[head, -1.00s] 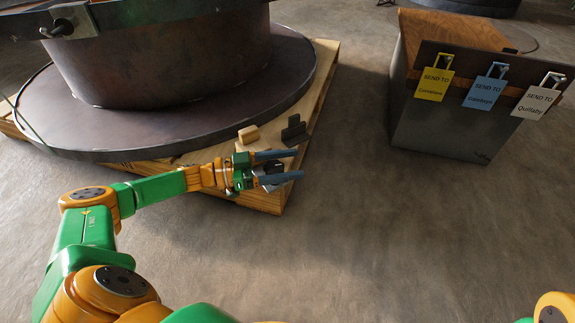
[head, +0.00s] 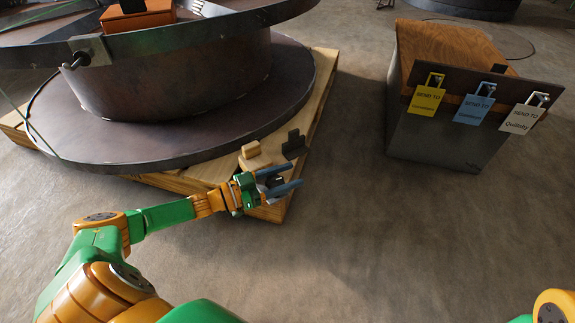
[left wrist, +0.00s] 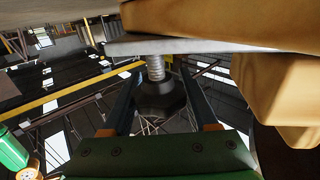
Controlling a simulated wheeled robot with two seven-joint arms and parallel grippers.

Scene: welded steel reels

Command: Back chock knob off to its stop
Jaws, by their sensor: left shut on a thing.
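My left gripper (head: 284,178) is at the near corner of the pallet (head: 308,122), beside the chock parts, fingers pointing right. It is shut on the dark chock knob (head: 276,182), which shows between the fingers. In the left wrist view the black knob (left wrist: 160,99) sits between the two fingers, on a threaded screw (left wrist: 155,68) running up to a grey metal plate (left wrist: 185,46). Some thread is bare between knob and plate. A wooden block (head: 250,150) and a dark upright bracket (head: 293,145) stand just behind the gripper. My right gripper is out of view.
A large steel reel (head: 190,148) lies on the pallet close behind my left arm. A grey bin (head: 435,140) with a wooden top stands at the right, with yellow (head: 428,99), blue (head: 473,108) and white tags (head: 521,119). The floor in front is clear.

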